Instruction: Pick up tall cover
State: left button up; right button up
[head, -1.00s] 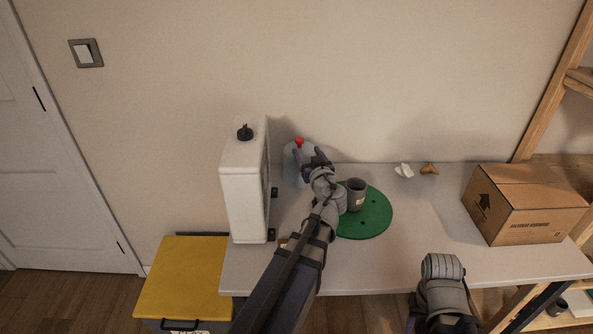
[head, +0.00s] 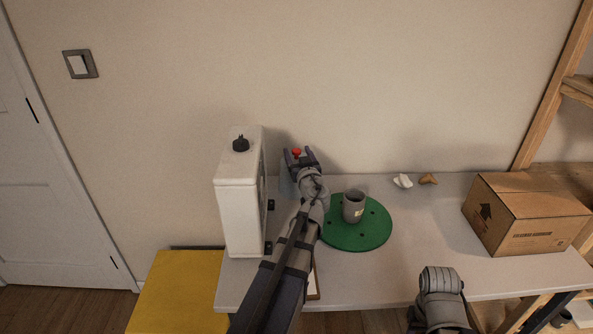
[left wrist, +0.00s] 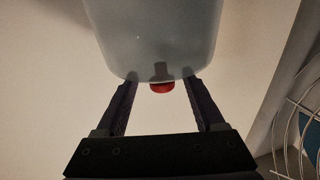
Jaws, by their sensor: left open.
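The tall cover (head: 284,186) is a pale translucent vessel with a red knob (head: 296,152) on top. It stands at the back of the table beside the white cabinet, mostly hidden behind my left arm in the head view. In the left wrist view the cover (left wrist: 155,35) fills the top middle, its red knob (left wrist: 162,87) between the finger lines. My left gripper (head: 299,158) is open at the knob, with a finger on each side; in the left wrist view the fingers (left wrist: 160,92) show gaps to the knob. My right gripper is not visible, only its forearm.
A tall white cabinet (head: 236,215) stands close left of my arm. A green disc (head: 358,237) bears a grey cup (head: 353,207) just right. Small white and brown pieces (head: 428,179) lie farther right, then a cardboard box (head: 525,215). The table's middle right is clear.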

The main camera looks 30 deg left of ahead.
pick_arm(q)
jog(key=x, duration=0.4)
jog(key=shift+r, duration=0.1)
jog(key=shift+s, duration=0.1)
jog(key=shift+c, duration=0.2)
grip_shut()
dwell(0.4)
